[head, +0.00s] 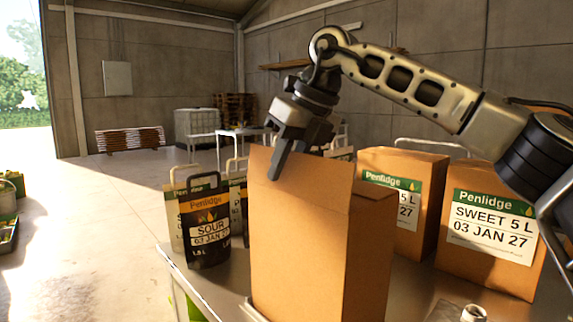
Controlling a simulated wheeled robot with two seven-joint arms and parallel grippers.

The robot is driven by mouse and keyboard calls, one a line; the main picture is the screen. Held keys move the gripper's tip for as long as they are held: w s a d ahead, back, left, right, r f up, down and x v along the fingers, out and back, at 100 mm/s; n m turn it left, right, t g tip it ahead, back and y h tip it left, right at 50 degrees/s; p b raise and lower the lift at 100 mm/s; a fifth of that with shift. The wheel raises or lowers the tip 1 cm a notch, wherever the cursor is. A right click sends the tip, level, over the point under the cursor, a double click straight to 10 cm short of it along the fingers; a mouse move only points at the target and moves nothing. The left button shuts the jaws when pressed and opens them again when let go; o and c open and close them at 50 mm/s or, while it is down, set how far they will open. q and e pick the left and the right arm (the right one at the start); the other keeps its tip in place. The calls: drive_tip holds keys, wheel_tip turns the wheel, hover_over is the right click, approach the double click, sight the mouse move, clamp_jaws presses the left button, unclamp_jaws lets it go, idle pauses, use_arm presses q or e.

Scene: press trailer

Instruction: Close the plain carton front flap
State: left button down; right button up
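The plain carton (300,255) is a tall unmarked brown box at the front edge of the table. Its front flap (322,183) stands upright above the carton's front face. My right gripper (278,165) reaches down from above at the flap's top left. One dark finger shows in front of the flap, overlapping its upper edge. I cannot tell whether it touches the flap, or whether the fingers are apart or together. The inside of the carton and its other flaps are hidden behind the front flap. My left gripper is out of view.
Two labelled cartons, a Sweet 5 L carton (488,230) and another (405,195), stand to the right. A black Sour pouch (205,228) stands close on the left, with more pouches behind it. A small pale object (474,313) lies at the front right.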

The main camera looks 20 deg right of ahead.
clamp_jaws()
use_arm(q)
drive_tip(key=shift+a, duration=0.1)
use_arm(e)
drive_tip(key=shift+d, duration=0.1)
drive_tip(key=shift+w+d+y+p, duration=0.1)
drive_tip(key=shift+d+y+p, duration=0.1)
drive_tip(key=shift+y+p, duration=0.35)
drive_tip(key=shift+w+d+g+y+p, duration=0.1)
drive_tip(key=shift+d+g+y+p, duration=0.25)
drive_tip(key=shift+y, duration=0.3)
drive_tip(key=shift+w+d+f+m+y+p, duration=0.15)
drive_tip(key=shift+m+y+p, duration=0.25)
drive_tip(key=shift+y+p, duration=0.25)
drive_tip(key=shift+d+f+g+y+p, duration=0.15)
drive_tip(key=shift+d+g+y+p, duration=0.15)
drive_tip(key=shift+y, duration=0.25)
drive_tip(key=shift+d+f+g+y+p, duration=0.1)
drive_tip(key=shift+g+y+p, duration=0.05)
drive_tip(key=shift+y+p, duration=0.3)
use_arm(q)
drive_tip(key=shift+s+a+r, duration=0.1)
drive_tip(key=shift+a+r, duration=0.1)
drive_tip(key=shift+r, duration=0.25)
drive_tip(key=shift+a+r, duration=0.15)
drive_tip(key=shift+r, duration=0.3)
use_arm(e)
drive_tip(key=shift+w+f+m+y, duration=0.1)
drive_tip(key=shift+m+y, duration=0.2)
drive_tip(key=shift+y, duration=0.05)
